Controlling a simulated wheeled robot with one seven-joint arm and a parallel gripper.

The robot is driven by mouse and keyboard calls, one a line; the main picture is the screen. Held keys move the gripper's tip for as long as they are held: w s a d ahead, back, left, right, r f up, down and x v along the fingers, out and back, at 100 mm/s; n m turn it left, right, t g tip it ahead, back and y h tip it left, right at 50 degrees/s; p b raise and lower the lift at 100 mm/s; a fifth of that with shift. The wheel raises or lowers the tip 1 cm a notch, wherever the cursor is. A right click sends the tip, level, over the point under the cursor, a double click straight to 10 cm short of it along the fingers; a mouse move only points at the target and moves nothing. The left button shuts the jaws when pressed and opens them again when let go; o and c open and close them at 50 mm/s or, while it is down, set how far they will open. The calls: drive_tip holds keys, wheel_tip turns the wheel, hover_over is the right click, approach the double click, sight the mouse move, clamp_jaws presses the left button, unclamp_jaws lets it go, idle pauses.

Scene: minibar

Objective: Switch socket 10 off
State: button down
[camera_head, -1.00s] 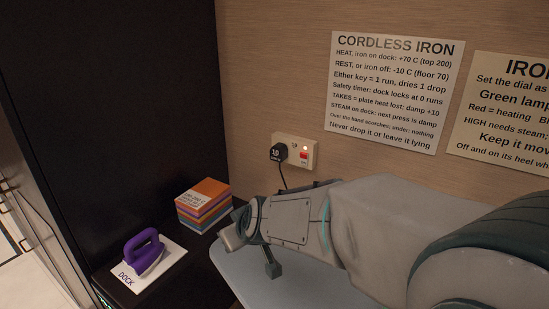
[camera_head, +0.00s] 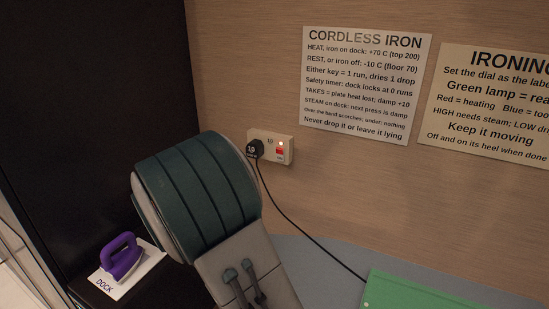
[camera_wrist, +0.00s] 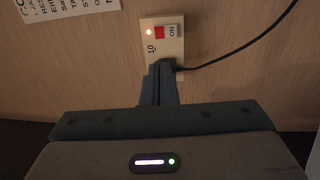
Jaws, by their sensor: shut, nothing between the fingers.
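Socket 10 (camera_head: 271,147) is a cream wall plate with a black plug marked 10 (camera_head: 254,149) in its left side. A red rocker switch (camera_head: 280,151) and a small lit lamp sit on its right side. In the wrist view the socket (camera_wrist: 151,48) appears turned, with the red switch (camera_wrist: 159,33) beside the word ON and the lamp glowing. My gripper (camera_wrist: 163,68) shows shut in the wrist view, its fingertips in front of the plug end of the plate. Contact cannot be told. In the head view my arm hides the gripper.
A black cable (camera_head: 304,233) runs from the plug down to the right, towards a green board (camera_head: 420,292) on the grey surface. A purple iron (camera_head: 121,258) stands on a white dock card (camera_head: 142,280) at lower left. Paper signs (camera_head: 365,85) hang on the wall.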

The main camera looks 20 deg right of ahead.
sight(279, 152)
idle(0.3)
drive_tip(key=p+x, duration=0.1)
drive_tip(key=x, duration=1.3)
drive_tip(key=shift+d, duration=0.1)
